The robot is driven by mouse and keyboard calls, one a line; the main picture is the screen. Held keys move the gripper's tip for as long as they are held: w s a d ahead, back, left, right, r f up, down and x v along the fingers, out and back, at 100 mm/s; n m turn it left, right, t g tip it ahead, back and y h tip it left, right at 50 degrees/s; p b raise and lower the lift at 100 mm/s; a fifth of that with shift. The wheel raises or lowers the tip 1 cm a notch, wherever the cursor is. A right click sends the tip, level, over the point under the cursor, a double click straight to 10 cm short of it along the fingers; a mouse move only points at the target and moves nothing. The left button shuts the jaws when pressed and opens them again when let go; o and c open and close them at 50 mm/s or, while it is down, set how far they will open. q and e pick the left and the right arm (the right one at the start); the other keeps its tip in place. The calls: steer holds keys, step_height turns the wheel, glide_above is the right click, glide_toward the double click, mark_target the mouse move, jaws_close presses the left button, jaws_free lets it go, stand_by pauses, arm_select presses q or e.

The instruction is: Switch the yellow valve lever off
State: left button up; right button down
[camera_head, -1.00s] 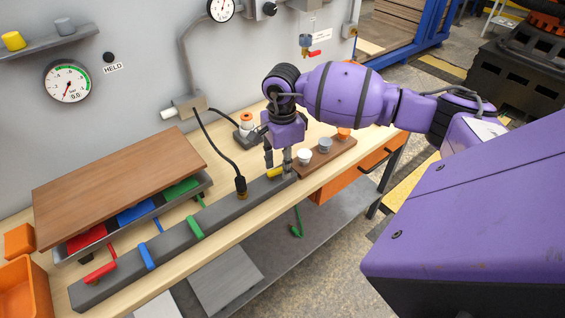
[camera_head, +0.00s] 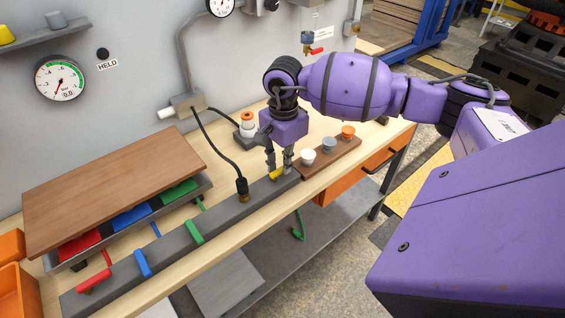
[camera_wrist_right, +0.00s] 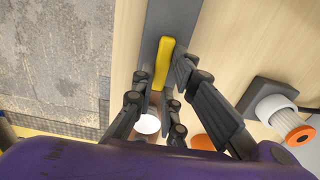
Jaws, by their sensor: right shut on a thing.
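The yellow valve lever (camera_head: 277,174) sits near the far right end of the long grey bar (camera_head: 218,213) on the workbench and lies roughly along the bar. It also shows in the right wrist view (camera_wrist_right: 163,62). My right gripper (camera_head: 280,164) points down over that end of the bar. Its fingers stand on either side of the lever and are shut on it. The fingers hide part of the lever and its pivot. My left gripper is not in view.
Red (camera_head: 94,281), blue (camera_head: 143,263) and green (camera_head: 194,231) levers are spaced along the bar. A black cable plug (camera_head: 242,187) rises from it. Cups stand on a wooden strip (camera_head: 331,158) right of my gripper. A brown board (camera_head: 112,183) lies over a coloured tray.

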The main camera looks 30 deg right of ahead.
steer(key=c, duration=1.8)
jaws_free()
steer(key=shift+o, duration=0.2)
steer(key=shift+r, duration=0.15)
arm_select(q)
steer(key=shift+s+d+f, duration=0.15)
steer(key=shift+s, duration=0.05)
arm_select(e)
step_height(320, 180, up, 12)
steer(key=shift+f, duration=0.2)
